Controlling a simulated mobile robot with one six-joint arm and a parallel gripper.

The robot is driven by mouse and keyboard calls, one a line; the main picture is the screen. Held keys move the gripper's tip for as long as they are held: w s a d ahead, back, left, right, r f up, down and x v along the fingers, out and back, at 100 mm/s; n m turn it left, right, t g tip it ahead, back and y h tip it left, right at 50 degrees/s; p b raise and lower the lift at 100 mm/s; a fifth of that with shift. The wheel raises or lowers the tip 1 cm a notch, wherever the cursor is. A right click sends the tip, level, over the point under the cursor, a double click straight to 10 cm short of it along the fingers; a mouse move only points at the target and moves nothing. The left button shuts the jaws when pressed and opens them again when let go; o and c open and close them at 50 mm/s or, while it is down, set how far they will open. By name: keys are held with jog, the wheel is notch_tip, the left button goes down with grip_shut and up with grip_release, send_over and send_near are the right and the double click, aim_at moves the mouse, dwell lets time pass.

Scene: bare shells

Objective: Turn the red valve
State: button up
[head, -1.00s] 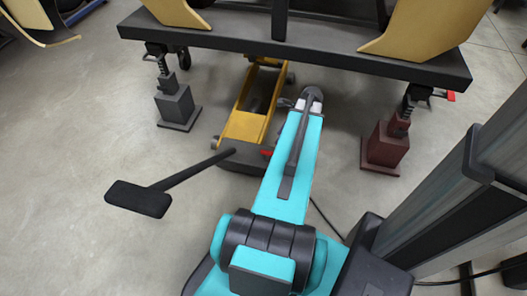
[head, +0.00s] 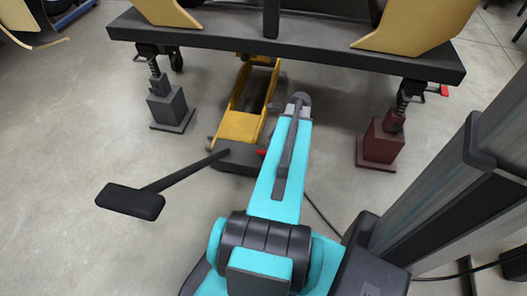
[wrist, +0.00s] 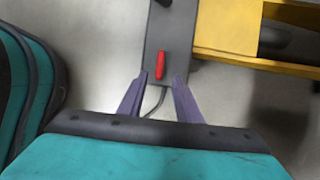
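The red valve (wrist: 160,66) is a small red lever on the dark grey end block of a yellow floor jack. In the head view only a small part of the red valve (head: 261,152) shows at the left edge of my arm. My gripper (wrist: 161,76) is open, with its two purple fingers apart and nothing held. In the wrist view the valve's near end lies between the fingertips, and the rest extends beyond them. I cannot tell the depth gap or any contact. In the head view my arm hides the fingers.
The yellow jack (head: 238,126) reaches under a dark platform (head: 310,45). Its black-padded handle (head: 130,200) sticks out to the left. A grey stand (head: 171,108) and a dark red stand (head: 380,143) flank the jack. Open concrete floor lies at left.

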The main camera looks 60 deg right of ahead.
aim_at(263, 151)
jog(key=b+x, duration=0.3)
jog(key=x, duration=0.6)
jog(key=shift+f, duration=0.1)
grip_shut()
